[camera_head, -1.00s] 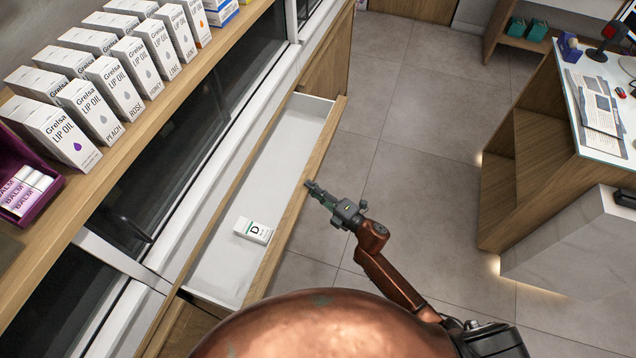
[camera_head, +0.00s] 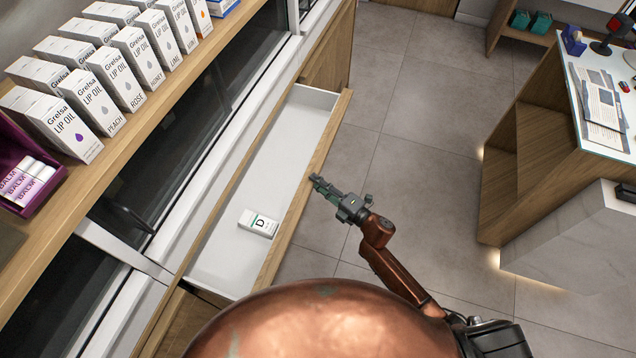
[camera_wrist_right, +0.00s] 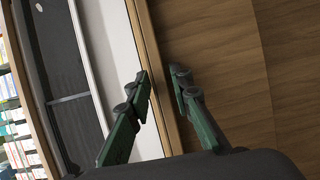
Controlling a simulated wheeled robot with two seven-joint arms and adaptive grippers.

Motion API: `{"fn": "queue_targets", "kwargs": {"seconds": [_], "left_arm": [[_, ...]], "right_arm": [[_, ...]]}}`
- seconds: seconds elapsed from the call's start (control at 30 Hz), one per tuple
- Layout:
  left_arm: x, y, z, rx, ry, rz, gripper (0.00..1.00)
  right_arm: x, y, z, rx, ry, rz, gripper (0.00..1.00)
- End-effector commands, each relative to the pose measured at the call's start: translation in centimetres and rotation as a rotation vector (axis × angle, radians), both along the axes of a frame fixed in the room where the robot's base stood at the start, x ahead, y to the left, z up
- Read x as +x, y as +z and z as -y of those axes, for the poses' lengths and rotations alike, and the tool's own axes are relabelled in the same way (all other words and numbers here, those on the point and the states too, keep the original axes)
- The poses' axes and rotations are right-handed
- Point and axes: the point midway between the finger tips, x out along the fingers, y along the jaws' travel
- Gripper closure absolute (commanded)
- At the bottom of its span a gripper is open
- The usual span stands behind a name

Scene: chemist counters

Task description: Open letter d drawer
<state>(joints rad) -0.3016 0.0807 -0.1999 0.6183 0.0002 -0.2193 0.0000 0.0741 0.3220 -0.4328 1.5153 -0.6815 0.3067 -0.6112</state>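The open drawer (camera_head: 292,140) is a long white tray with a wooden front, pulled out below the shelf at left centre in the head view. A small white box marked D (camera_head: 258,223) lies inside it near the close end. My right gripper (camera_head: 316,181) is at the outer side of the drawer's wooden front (camera_head: 296,207). In the right wrist view its two green fingers (camera_wrist_right: 162,88) are apart, with the front's wooden top edge (camera_wrist_right: 158,75) showing between them. I cannot tell whether they touch it. My left gripper is not in view.
A wooden shelf (camera_head: 150,104) above the drawer holds several lip oil boxes (camera_head: 92,97) and a purple balm tray (camera_head: 42,200). A desk (camera_head: 548,165) stands at the right. The grey tiled floor (camera_head: 420,170) between is clear.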

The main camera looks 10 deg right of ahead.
Motion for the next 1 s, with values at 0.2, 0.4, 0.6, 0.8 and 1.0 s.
{"fn": "queue_targets", "kwargs": {"seconds": [0.2, 0.4, 0.6, 0.8, 1.0], "left_arm": [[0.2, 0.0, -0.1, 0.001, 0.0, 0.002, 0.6], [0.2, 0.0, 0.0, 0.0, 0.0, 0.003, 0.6], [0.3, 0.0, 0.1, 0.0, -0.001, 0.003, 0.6], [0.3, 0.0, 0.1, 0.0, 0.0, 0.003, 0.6], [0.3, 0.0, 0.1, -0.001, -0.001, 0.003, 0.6]], "right_arm": [[-1.6, -0.1, 1.4, -0.001, -0.002, -0.002, 0.8], [-4.9, -0.1, 3.9, -0.001, -0.002, -0.003, 0.8], [-7.8, -0.1, 6.1, 0.0, 0.0, -0.002, 0.8], [-9.3, -0.1, 7.3, -0.001, 0.0, -0.002, 0.8], [-9.5, 0.0, 7.4, 0.0, 0.002, 0.0, 0.8]]}}
